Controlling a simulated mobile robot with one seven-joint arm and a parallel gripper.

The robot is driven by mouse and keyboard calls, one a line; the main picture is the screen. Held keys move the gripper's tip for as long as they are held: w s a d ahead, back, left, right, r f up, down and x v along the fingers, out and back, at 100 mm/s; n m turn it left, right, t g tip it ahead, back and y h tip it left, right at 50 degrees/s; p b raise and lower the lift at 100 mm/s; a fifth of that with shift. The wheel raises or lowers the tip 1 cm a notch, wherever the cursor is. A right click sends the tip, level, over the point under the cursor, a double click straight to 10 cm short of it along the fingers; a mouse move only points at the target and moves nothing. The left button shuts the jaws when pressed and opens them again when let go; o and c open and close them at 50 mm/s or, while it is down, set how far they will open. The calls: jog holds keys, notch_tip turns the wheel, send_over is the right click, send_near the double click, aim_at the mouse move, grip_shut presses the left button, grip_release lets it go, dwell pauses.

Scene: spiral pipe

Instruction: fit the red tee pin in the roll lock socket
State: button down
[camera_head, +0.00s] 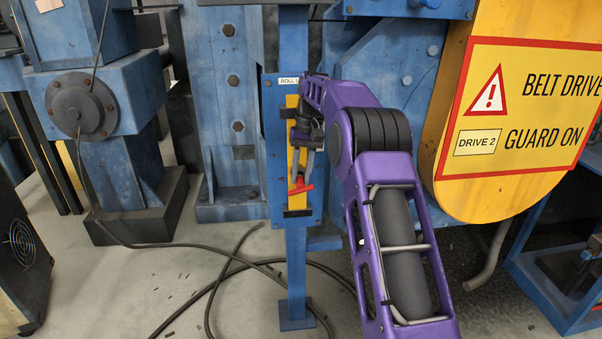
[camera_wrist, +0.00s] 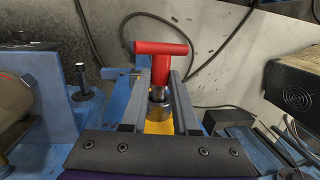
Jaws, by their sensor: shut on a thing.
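The red tee pin (camera_head: 300,187) has a red T-shaped handle and shows just below my gripper (camera_head: 304,166), in front of the yellow plate of the lock panel. In the wrist view the red tee pin (camera_wrist: 162,62) stands between and beyond the fingertips of my gripper (camera_wrist: 158,84), which is shut on it. A metal shaft and a grey collar show below the red part, over yellow. I cannot tell whether the shaft sits in a socket. The roll lock label (camera_head: 288,80) is partly covered by my arm. The socket opening is not clearly visible.
The blue lock panel (camera_head: 274,150) stands on a blue post (camera_head: 296,275). A yellow belt drive guard (camera_head: 450,150) bulges out at right, close to my arm. A blue machine with a round flange (camera_head: 80,110) stands at left. Black cables (camera_head: 235,258) lie on the floor.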

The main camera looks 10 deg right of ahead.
jog(key=shift+d+y+p, duration=0.15)
jog(key=shift+y+p, duration=0.35)
jog(key=shift+p, duration=0.5)
jog(key=shift+d+g+y, duration=0.2)
jog(key=shift+g+y, duration=0.1)
jog(key=shift+y, duration=0.8)
jog(key=shift+d+n+g+y, duration=0.1)
jog(key=shift+n+g+y, duration=0.2)
jog(key=shift+y, duration=0.1)
jog(key=shift+w, duration=0.15)
jog(key=shift+w, duration=0.65)
jog(key=c, duration=0.6)
grip_release()
jog(key=shift+r, duration=0.1)
